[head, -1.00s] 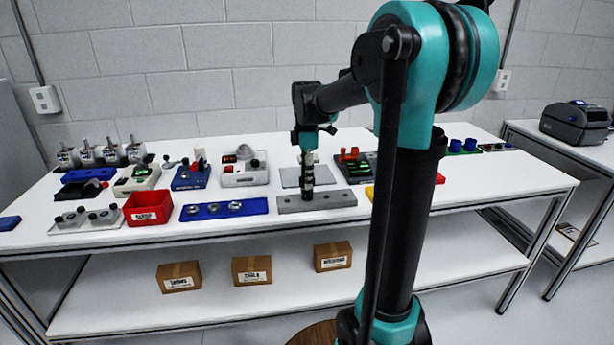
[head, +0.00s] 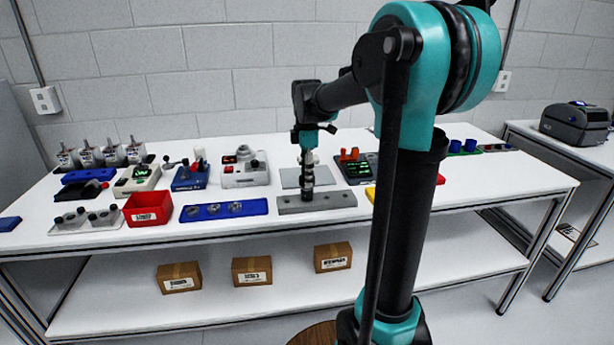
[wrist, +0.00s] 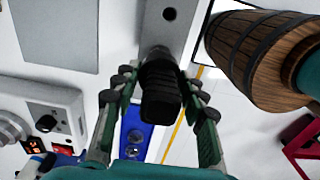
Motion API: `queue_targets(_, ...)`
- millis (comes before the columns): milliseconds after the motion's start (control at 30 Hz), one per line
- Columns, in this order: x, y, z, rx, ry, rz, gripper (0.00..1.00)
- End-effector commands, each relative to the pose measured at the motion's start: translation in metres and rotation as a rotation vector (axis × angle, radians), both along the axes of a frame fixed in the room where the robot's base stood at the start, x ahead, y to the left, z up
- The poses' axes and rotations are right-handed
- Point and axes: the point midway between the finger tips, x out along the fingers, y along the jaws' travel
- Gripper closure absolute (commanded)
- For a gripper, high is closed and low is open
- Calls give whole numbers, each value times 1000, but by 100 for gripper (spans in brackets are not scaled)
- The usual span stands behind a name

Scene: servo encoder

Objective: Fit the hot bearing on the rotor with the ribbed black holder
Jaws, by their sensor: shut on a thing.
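My gripper (wrist: 158,100) is shut on the ribbed black holder (wrist: 162,88), which sits between its two fingers in the wrist view. In the head view my gripper (head: 307,158) is above the grey block (head: 340,199), and the dark holder (head: 308,180) hangs upright below it, its lower end at the block's left half. I cannot tell whether it touches the block or is seated in it. The grey block also shows in the wrist view (wrist: 160,32), with one open hole. The bearing and rotor cannot be told apart at the holder's lower end.
A blue plate (head: 257,207) with several metal rings lies left of the block, then a red bin (head: 147,208). A white device (head: 245,176) with a knob stands behind. A black unit (head: 357,168) with red parts is to the right. A grey mat (head: 290,177) lies behind the block.

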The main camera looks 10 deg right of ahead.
Motion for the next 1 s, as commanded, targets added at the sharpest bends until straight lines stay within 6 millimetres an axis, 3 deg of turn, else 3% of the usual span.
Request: queue_targets(1000, 0, 0, 10, 0, 0, 0, 87)
